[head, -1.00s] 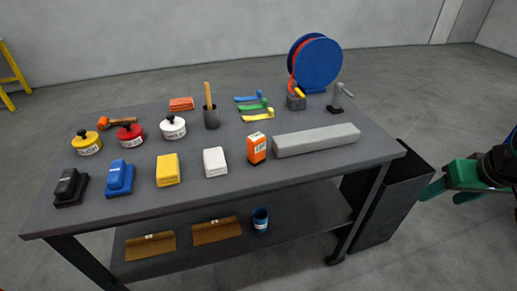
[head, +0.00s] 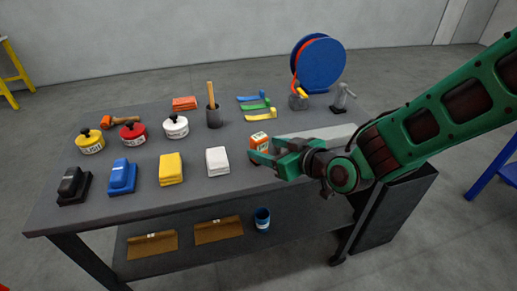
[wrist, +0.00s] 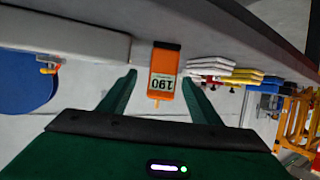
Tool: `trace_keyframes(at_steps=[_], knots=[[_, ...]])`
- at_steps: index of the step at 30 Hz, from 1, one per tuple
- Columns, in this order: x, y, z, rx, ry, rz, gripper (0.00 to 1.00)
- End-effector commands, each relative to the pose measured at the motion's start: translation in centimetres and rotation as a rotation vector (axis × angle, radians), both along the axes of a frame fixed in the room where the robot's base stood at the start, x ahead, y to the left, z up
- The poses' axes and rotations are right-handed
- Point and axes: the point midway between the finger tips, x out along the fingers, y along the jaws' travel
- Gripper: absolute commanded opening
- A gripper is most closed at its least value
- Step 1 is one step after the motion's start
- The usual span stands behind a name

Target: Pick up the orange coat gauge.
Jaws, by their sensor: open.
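The orange coat gauge (head: 259,140) stands on the grey table, in front of the left end of the long grey bar. In the wrist view the gauge (wrist: 164,72) shows its orange body, dark end and a label reading 190. My gripper (head: 265,160) is open at the front right of the gauge in the head view and hides its lower part. In the wrist view my gripper (wrist: 158,78) has its two green fingers apart, with the gauge between their tips. I cannot tell whether a finger touches it.
The long grey bar (head: 318,136) lies right beside the gauge, partly behind my arm. A white block (head: 217,161) and a yellow block (head: 171,168) lie to the left. Yellow, green and blue strips (head: 261,115) lie behind.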

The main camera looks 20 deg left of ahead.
Motion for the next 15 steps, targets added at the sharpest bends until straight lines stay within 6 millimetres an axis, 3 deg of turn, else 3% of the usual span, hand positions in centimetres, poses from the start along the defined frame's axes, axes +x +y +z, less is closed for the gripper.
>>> trace_keyframes(at_steps=[15], knots=[[2.5, 4.2, -2.1, -0.002, 0.0, 0.0, 0.58]])
